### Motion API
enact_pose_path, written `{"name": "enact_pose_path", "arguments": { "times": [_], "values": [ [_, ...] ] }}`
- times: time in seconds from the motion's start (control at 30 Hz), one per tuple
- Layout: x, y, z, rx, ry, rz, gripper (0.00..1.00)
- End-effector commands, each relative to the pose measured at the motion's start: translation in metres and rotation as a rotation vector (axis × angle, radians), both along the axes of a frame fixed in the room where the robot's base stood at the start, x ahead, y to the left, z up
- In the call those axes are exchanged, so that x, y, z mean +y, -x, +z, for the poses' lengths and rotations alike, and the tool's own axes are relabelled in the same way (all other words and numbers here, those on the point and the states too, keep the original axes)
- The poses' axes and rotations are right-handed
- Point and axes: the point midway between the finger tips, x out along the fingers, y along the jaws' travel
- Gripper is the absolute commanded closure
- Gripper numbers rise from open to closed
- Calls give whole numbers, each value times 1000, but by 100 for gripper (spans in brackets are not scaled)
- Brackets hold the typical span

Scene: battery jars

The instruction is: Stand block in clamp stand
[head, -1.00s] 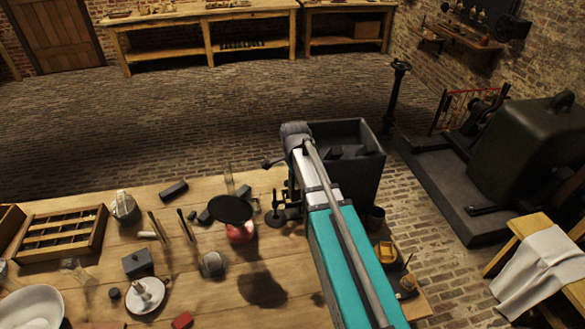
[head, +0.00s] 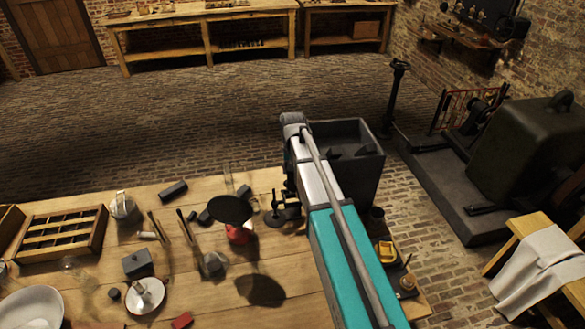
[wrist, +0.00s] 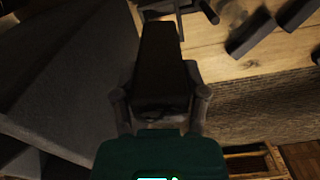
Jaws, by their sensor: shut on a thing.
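My gripper (wrist: 162,95) is shut on a dark block (wrist: 160,65), whose long shape extends from between the two fingers toward the top of the wrist view. A dark stand with a thin upright and a rounded base (head: 277,215), which looks like the clamp stand, is on the wooden table near the right end, just left of my arm. Dark metal parts (wrist: 178,8) show past the block's far end in the wrist view; I cannot tell whether the block touches them. My gripper is hidden behind my arm in the head view.
A dark open bin (head: 352,180) stands beside the table's far right corner. A black disc (head: 231,209) above a red object is left of the stand. Loose dark blocks (wrist: 250,32) lie on the table. The rack (head: 58,235) is far left.

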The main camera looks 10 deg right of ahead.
Motion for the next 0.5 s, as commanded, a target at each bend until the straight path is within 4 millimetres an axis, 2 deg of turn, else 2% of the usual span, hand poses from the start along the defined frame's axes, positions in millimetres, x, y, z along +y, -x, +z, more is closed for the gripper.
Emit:
{"name": "enact_pose_path", "arguments": {
  "times": [0.2, 0.5],
  "values": [
    [0, -7, 0, 0, 0, 159, 100],
    [0, -8, 0, 0, 0, 202, 100]
  ]
}}
